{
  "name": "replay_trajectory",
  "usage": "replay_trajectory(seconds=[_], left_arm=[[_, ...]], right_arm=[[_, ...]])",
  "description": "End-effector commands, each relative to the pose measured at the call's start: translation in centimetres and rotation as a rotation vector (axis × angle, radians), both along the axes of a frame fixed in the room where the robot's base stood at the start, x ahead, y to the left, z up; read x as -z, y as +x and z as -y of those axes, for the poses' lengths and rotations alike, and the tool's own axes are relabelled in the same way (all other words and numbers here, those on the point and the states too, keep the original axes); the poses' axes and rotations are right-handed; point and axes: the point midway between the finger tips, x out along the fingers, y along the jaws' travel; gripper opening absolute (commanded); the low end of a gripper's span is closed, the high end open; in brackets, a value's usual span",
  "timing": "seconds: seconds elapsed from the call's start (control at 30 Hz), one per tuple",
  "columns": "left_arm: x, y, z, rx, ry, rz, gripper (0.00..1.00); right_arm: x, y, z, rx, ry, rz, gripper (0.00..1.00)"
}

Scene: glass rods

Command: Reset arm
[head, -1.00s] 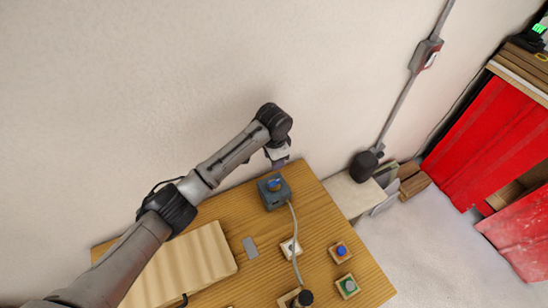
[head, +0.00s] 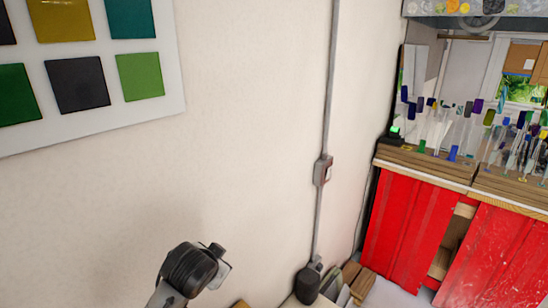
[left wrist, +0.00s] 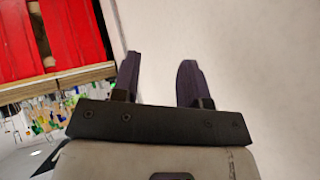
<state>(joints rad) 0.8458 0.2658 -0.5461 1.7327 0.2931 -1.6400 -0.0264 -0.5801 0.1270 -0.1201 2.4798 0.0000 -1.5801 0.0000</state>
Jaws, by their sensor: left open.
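My left gripper (left wrist: 157,66) shows in the left wrist view with its two dark purple fingers apart and nothing between them. Pale wall lies behind the fingers. In the head view the end of my left arm is at the bottom, in front of the wall, and its fingers cannot be made out. My right gripper is in neither view.
The pale wall (head: 270,130) carries a panel of coloured squares (head: 100,125) and a grey conduit with a switch box (head: 322,170). Red cabinets (head: 400,225) stand right, with upright glass rods (head: 455,125) above. Wooden blocks (head: 358,281) lie low by the wall.

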Motion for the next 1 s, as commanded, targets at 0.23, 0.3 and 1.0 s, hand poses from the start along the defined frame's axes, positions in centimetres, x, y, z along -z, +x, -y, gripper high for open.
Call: replay_trajectory(seconds=[0.23, 0.3, 1.0], left_arm=[[-2.8, -7.6, -1.1, -0.055, -0.153, 0.225, 0.40], [-2.1, -10.1, -2.0, -0.086, -0.186, 0.242, 0.40], [15.4, -36.0, -7.6, -0.358, -0.237, -0.306, 0.40]], right_arm=[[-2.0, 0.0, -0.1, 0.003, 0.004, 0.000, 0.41], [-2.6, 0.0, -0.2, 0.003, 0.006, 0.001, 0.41], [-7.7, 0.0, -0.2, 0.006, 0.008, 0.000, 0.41]])
